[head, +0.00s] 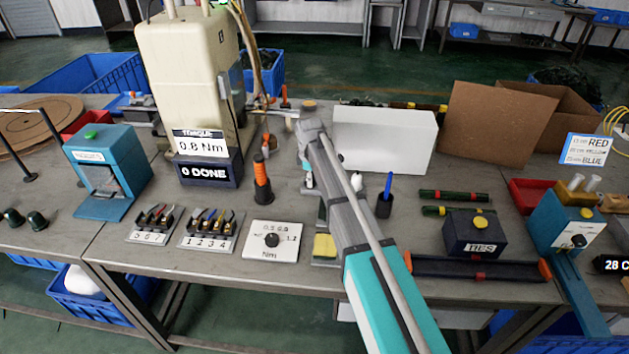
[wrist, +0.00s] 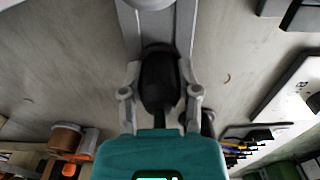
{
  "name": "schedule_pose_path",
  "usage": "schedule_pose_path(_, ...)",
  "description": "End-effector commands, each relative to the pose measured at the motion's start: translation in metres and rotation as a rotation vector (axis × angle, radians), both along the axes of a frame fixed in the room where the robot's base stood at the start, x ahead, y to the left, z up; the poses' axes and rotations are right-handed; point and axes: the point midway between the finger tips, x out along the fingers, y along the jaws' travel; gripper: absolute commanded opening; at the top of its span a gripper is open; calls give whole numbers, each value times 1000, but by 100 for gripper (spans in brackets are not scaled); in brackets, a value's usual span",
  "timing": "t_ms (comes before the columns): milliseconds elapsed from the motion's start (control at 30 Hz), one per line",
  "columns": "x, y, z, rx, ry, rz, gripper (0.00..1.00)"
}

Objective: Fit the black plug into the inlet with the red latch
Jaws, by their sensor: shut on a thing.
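The black plug (wrist: 158,90) shows in the wrist view as a dark rounded body between the two grey fingers of my gripper (wrist: 160,72). The fingers are shut on its sides. In the head view my arm hides most of the gripper and the plug. Two small inlet blocks lie on the bench left of my arm: a left block (head: 153,222) marked with numbers from 5 up and a right block (head: 208,231) marked 1 to 4. Small coloured parts sit on both. I cannot tell which inlet has the red latch.
A cream torque machine (head: 190,75) stands behind the blocks. An orange-handled tool (head: 262,180) stands upright near them, and a white dial box (head: 272,241) lies right of them. A white box (head: 385,139) and a dark blue box (head: 474,233) are right of my arm.

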Motion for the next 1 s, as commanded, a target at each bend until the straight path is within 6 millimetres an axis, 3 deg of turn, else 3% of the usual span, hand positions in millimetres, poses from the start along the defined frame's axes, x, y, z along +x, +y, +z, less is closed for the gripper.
schedule_pose_path(467,0,0,8,0,0,0,0)
schedule_pose_path(800,0,0,35,0,0,-1,0)
schedule_pose_path(1000,-20,-5,58,0,0,0,0)
